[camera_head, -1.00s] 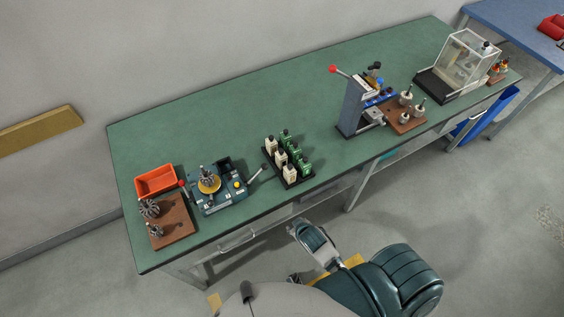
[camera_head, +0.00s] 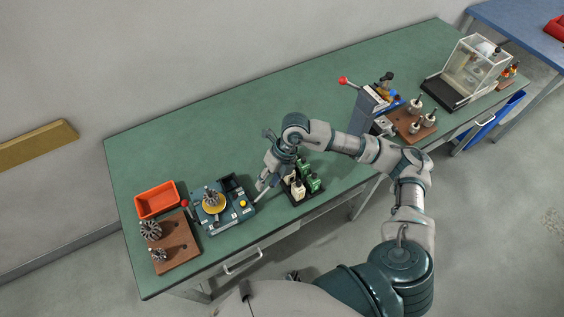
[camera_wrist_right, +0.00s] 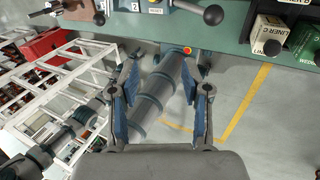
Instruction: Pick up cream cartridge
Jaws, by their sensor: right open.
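My right arm hides part of the rack. My right gripper (camera_head: 265,186) is above the bench just left of the rack, pointing down. In the right wrist view its two fingers (camera_wrist_right: 161,65) are spread with nothing between them. A cream cartridge with a black knob (camera_wrist_right: 268,36) shows at that view's upper right, apart from the fingers, with a green one (camera_wrist_right: 304,42) beside it. My left gripper is not in view.
A winding machine (camera_head: 219,205) with a lever stands close left of my gripper. Further left are an orange bin (camera_head: 157,199) and a brown board (camera_head: 180,243) with armatures. A press (camera_head: 367,105) stands right of my arm. The bench's rear middle is clear.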

